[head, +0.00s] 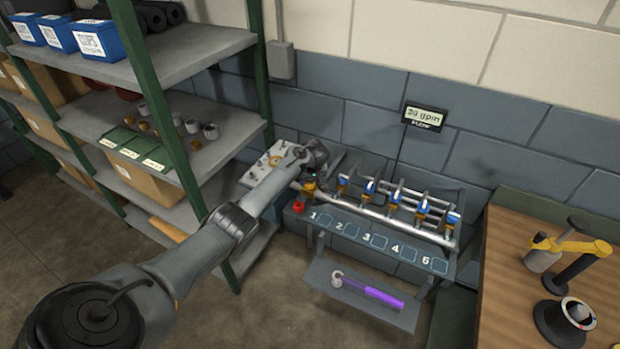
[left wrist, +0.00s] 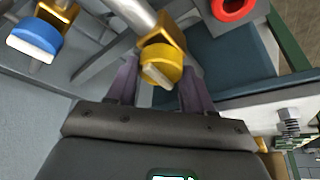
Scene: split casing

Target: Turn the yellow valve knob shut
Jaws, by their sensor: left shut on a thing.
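The yellow valve knob (left wrist: 160,66) sits on a brass valve body at the end of a grey pipe in the left wrist view. It has a pale raised bar across its face, lying at a slant. My left gripper (left wrist: 162,92) has its two fingers on either side of the knob and is shut on it. In the head view my left gripper (head: 314,172) is at the left end of the pipe rack, and its wrist mostly hides the knob. My right gripper is not in view.
Several blue-handled valves (head: 369,187) stand along the rack to the right. A red ring (left wrist: 232,8) is close by. A wall display (head: 424,116) reads a gpm figure, its first digit unclear. A purple-handled tool (head: 370,290) lies on the lower tray. Shelving (head: 190,150) stands left.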

